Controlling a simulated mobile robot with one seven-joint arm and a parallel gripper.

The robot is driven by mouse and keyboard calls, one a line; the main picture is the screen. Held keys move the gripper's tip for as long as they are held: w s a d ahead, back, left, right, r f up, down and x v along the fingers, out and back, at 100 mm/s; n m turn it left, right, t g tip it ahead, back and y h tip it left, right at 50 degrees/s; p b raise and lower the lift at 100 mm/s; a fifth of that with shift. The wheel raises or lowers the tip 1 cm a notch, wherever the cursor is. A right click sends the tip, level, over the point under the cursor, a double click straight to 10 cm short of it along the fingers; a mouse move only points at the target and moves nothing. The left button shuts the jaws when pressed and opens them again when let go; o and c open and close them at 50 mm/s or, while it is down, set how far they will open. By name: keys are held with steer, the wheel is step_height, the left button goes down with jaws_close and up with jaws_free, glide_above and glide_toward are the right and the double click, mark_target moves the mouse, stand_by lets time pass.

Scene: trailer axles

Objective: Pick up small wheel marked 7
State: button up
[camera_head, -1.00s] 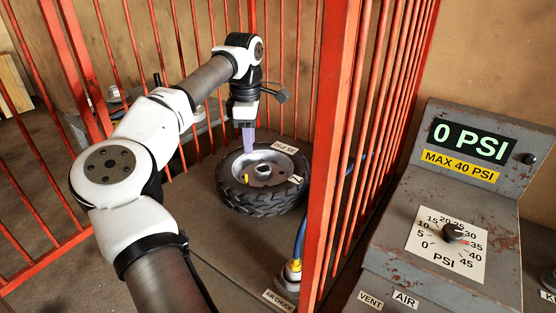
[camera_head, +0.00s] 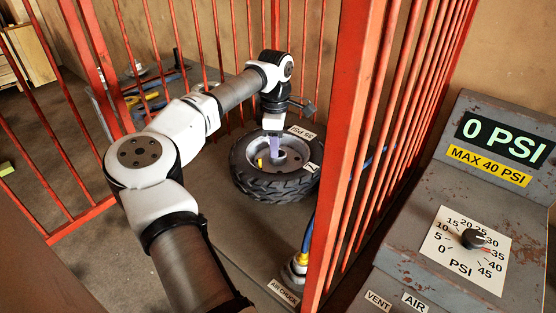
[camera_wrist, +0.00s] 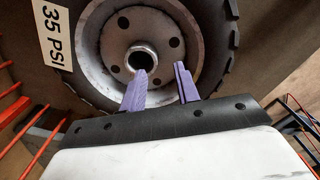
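The small wheel (camera_head: 250,185) lies flat on the grey bench inside the red cage. It has a black knobbly tyre, a grey metal rim, a "35 PSI" label and a small white tag reading 7. My gripper (camera_head: 274,146) points down over the wheel's hub. In the wrist view the two purple fingers (camera_wrist: 160,88) are apart and empty, over the wheel's rim (camera_wrist: 190,72). The left finger's tip is beside the central hub hole (camera_wrist: 139,58). I cannot tell whether the fingers touch the metal.
Red cage bars (camera_head: 352,130) stand right of the wheel. An air chuck with a blue hose (camera_head: 297,268) sits at the bench front. The pressure console (camera_head: 470,215) reads 0 PSI, max 40 PSI. Tools (camera_head: 150,95) lie behind the left bars.

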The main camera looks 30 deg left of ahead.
mark_target(278, 160)
steer(key=f, duration=0.3)
steer(key=f+p, duration=0.1)
steer(key=f, duration=0.1)
steer(key=shift+w, duration=0.4)
steer(key=shift+r, duration=0.1)
jaws_close()
steer(key=shift+r, duration=0.1)
